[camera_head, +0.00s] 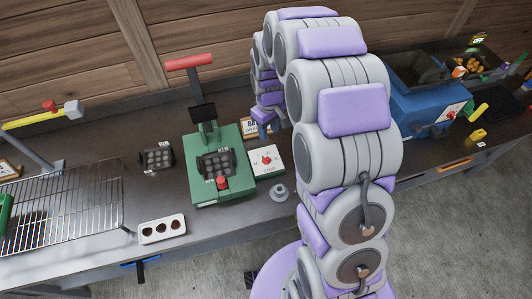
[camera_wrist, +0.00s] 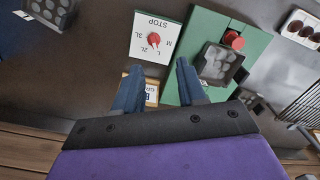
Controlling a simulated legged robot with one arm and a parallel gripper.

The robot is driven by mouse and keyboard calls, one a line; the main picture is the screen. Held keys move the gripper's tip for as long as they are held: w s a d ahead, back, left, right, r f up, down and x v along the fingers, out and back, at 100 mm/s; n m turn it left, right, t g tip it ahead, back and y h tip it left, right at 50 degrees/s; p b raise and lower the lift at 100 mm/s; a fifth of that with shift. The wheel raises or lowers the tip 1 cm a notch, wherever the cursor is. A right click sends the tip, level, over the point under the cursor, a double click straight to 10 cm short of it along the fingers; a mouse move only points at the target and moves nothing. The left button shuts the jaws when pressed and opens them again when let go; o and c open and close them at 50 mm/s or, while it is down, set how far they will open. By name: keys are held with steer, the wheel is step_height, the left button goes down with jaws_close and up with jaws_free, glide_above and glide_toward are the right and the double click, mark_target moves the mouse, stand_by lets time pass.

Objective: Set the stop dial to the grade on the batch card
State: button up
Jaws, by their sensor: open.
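The stop dial is a red knob (camera_head: 266,159) on a white plate (camera_head: 258,170) beside the green press (camera_head: 234,194). In the wrist view the knob (camera_wrist: 153,39) is ringed by the marks M, L, 2L and 3L, with STOP printed above; I cannot tell which mark it points at. The batch card (camera_head: 247,128) stands behind the dial, partly hidden by my arm. In the wrist view the card (camera_wrist: 152,91) is partly covered by my fingers, and its grade is not readable. My gripper (camera_wrist: 158,68) is open and empty, its fingertips near the dial plate's edge, apart from the knob.
The press carries a dark moulded plate (camera_head: 217,165) and a red-topped lever (camera_head: 189,62). A grey round piece (camera_head: 279,192) sits right of it. A white tray of chestnuts (camera_head: 143,239) and wire rack (camera_head: 75,207) lie left. A blue machine (camera_head: 425,108) stands right.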

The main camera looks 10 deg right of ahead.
mark_target(266, 157)
steer(key=shift+n, duration=0.5)
steer(key=w+f, duration=0.1)
steer(key=f, duration=0.6)
steer(key=w+f, duration=0.1)
steer(key=f, duration=0.6)
steer(key=w+f, duration=0.1)
steer(key=f, duration=0.6)
steer(key=shift+w+f, duration=0.2)
steer(key=shift+w, duration=0.2)
steer(key=shift+d, duration=0.1)
jaws_close()
